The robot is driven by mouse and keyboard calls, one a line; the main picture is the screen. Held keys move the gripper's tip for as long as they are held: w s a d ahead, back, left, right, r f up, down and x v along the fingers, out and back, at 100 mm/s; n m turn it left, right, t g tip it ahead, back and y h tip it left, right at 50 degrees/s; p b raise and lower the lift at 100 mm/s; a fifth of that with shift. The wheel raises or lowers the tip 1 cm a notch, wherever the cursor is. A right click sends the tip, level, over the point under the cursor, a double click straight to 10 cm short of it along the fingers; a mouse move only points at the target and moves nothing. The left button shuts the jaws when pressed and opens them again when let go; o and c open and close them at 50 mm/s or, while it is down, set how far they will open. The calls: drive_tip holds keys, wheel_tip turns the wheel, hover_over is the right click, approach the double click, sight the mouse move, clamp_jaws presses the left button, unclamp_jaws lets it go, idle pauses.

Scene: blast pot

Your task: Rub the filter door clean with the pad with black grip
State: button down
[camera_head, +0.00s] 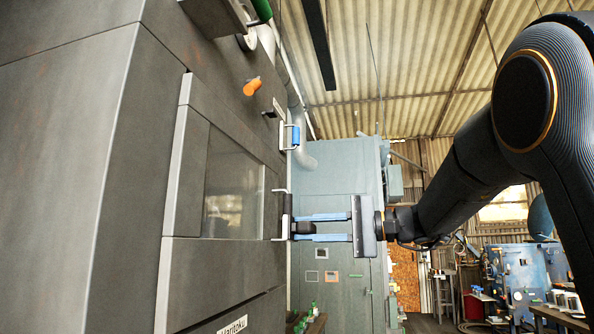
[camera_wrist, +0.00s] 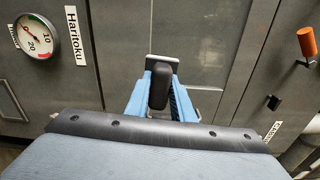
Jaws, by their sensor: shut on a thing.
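My gripper (camera_head: 297,227) is shut on the black grip (camera_head: 287,214) of a pad, between its two blue fingers. The grip also shows in the wrist view (camera_wrist: 160,86). The pad's pale plate (camera_wrist: 178,64) is on the far side of the grip, turned toward the grey machine face. It is at or very near that face; I cannot tell whether it touches. A framed door with a glossy panel (camera_head: 228,185) is in the machine face beside the pad; no readable label names it the filter door. The pad's working face is hidden.
A blue-handled item (camera_head: 292,135) sticks out from the machine above my gripper. An orange knob (camera_head: 252,87) also projects there and shows in the wrist view (camera_wrist: 307,43). A pressure gauge (camera_wrist: 36,36) is at the left. Blue-grey cabinets (camera_head: 340,180) stand behind.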

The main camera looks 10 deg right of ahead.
drive_tip(key=s+a+r+p, duration=0.1)
drive_tip(key=s+a+r, duration=0.2)
drive_tip(key=r, duration=0.8)
drive_tip(key=shift+s+a+r, duration=0.2)
drive_tip(key=shift+s+r, duration=0.1)
drive_tip(key=shift+s, duration=0.95)
drive_tip(key=shift+s+a, duration=0.1)
drive_tip(key=shift+s, duration=0.05)
drive_tip(key=shift+x, duration=2.45)
drive_tip(key=shift+b+x, duration=0.4)
drive_tip(key=shift+x, duration=0.55)
drive_tip(key=shift+w+d+p, duration=0.15)
drive_tip(key=shift+w+d, duration=0.2)
drive_tip(key=shift+w, duration=0.45)
drive_tip(key=shift+w+d+p, duration=0.15)
drive_tip(key=shift+w+d, duration=0.15)
drive_tip(key=shift+w, duration=0.55)
